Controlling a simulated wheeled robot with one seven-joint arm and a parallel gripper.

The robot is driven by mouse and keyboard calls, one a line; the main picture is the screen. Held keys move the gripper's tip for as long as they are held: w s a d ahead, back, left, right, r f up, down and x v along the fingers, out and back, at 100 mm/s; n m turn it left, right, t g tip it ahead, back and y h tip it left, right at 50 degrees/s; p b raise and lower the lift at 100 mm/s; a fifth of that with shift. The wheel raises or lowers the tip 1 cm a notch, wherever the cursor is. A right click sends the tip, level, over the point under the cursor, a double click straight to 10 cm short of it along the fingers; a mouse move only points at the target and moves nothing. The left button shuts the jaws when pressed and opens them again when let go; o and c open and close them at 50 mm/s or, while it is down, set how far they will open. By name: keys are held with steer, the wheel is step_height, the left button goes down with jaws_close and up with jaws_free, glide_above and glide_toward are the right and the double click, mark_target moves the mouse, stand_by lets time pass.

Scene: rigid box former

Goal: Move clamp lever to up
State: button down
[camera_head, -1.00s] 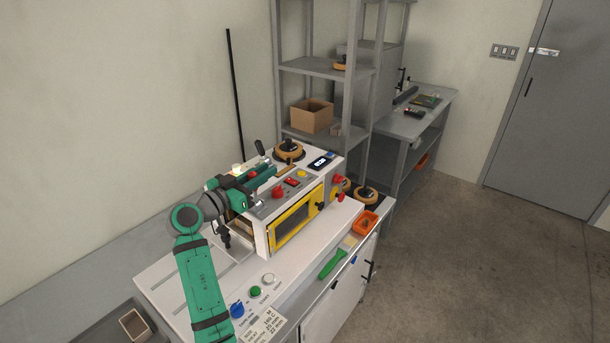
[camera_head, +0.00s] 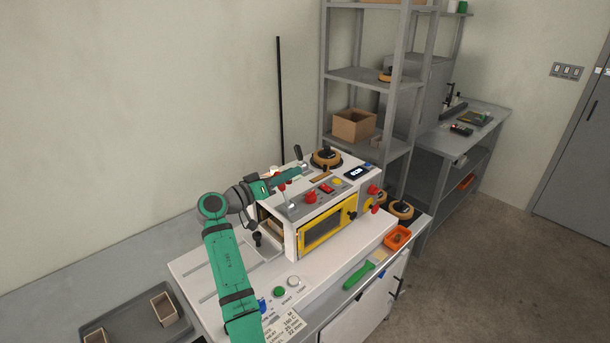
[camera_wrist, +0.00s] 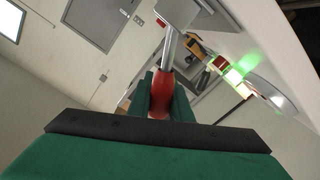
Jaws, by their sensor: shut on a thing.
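The clamp lever's red grip (camera_wrist: 160,103) is between the green fingers of my gripper (camera_wrist: 159,88) in the wrist view. Its metal rod (camera_wrist: 170,48) runs up from the grip to a pale bracket. My gripper is shut on the red grip. In the head view my gripper (camera_head: 290,176) reaches over the top left of the white and yellow box-forming machine (camera_head: 318,222). There the fingers and arm largely hide the held grip, and the lever's exact angle cannot be told.
Red and yellow controls and a small display (camera_head: 358,173) sit on the machine top near my gripper. A tape roll (camera_head: 325,157) lies behind. A green-handled tool (camera_head: 357,276) and an orange bin (camera_head: 397,237) lie in front. A tray (camera_head: 128,322) stands at left.

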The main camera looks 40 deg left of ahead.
steer(key=shift+s+a+f, duration=0.1)
steer(key=shift+a+f, duration=0.1)
steer(key=c, duration=1.6)
jaws_free()
steer(key=shift+a, duration=0.1)
steer(key=shift+r, duration=0.1)
steer(key=s, duration=0.3)
steer(key=s+a, duration=0.1)
steer(key=s, duration=0.6)
steer(key=shift+s+a, duration=0.2)
steer(key=shift+s, duration=0.1)
